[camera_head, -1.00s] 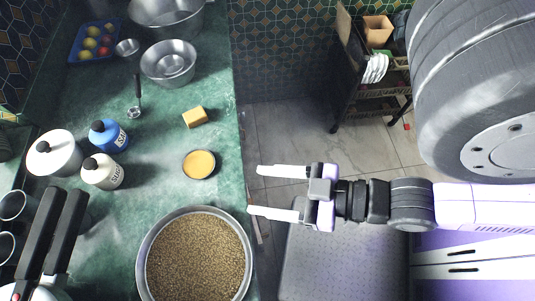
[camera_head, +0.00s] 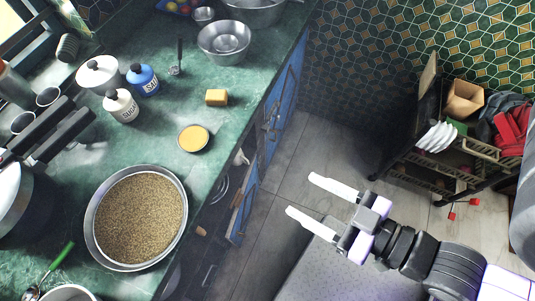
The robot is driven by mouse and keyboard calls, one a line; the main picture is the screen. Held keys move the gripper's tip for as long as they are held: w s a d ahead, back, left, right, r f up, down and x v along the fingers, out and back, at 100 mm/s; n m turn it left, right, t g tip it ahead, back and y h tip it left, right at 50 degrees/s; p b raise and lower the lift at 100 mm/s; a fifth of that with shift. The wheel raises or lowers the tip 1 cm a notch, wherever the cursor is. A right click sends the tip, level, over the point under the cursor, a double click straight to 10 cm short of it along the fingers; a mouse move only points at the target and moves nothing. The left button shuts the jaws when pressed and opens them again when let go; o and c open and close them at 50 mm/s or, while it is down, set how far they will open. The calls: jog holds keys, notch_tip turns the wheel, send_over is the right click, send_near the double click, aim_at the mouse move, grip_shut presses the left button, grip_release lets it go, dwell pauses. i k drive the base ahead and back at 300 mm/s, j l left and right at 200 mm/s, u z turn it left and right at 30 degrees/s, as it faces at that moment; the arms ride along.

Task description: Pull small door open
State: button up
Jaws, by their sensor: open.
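Blue cabinet doors line the front below the green counter in the head view: one long blue front (camera_head: 287,92) at the far end, and a narrower blue panel (camera_head: 243,211) nearer to me. I cannot tell for sure which is the small door, or how far the narrower panel stands out. My gripper (camera_head: 301,195) is open and empty, with its two white fingers pointing left towards the narrower panel. A gap of floor shows between the fingertips and the panel.
The counter (camera_head: 140,145) holds a large pan of grain (camera_head: 138,218), a yellow bowl (camera_head: 194,139), jars and pots. A dark rack (camera_head: 440,165) with plates stands at the right against the tiled wall. Grey floor (camera_head: 330,145) is clear between counter and rack.

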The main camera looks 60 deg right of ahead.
aim_at(235, 234)
jog(key=k+l+u, duration=0.4)
jog(key=k+l, duration=0.6)
